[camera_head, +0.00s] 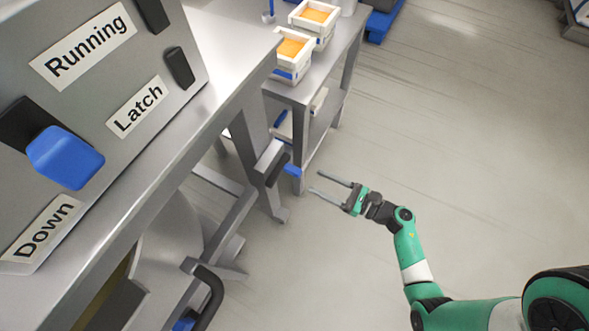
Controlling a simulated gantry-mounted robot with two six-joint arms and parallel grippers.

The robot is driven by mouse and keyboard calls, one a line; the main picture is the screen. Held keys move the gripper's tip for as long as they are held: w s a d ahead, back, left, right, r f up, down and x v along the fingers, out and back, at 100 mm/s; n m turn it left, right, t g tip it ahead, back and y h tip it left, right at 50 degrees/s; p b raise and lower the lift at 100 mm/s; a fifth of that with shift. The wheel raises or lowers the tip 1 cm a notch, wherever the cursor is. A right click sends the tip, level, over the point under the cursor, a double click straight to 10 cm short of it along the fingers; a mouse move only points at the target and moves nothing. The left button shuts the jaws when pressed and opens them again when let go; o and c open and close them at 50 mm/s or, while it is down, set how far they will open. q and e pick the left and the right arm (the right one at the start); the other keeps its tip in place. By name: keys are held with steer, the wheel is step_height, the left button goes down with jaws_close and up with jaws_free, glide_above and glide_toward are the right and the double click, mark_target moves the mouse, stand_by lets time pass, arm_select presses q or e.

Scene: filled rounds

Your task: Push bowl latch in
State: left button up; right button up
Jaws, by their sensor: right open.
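A grey machine panel carries a label reading "Latch" (137,106), with a dark switch (179,68) beside it. Below the panel, a metal bar with a black end piece (277,168) sticks out toward the aisle; I cannot tell whether this is the bowl latch. A curved metal surface (172,235), perhaps the bowl, shows partly behind the frame. My right gripper (322,182) is open and empty, its two fingers pointing left toward the bar's end, with a gap between them in the picture. My left gripper is not in view.
A blue knob (65,157) sits on the panel near the label "Down" (40,229). A black curved handle (208,292) is at lower left. A metal table (322,72) with white tubs of orange filling stands behind. The floor (470,150) at right is open.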

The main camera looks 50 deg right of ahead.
mark_target(294, 170)
steer(key=b+x, duration=0.1)
steer(key=x, duration=0.8)
steer(key=shift+s+b, duration=0.1)
steer(key=shift+b, duration=0.3)
steer(key=shift+c, duration=0.2)
jaws_close()
steer(key=shift+a, duration=0.1)
stand_by(0.4)
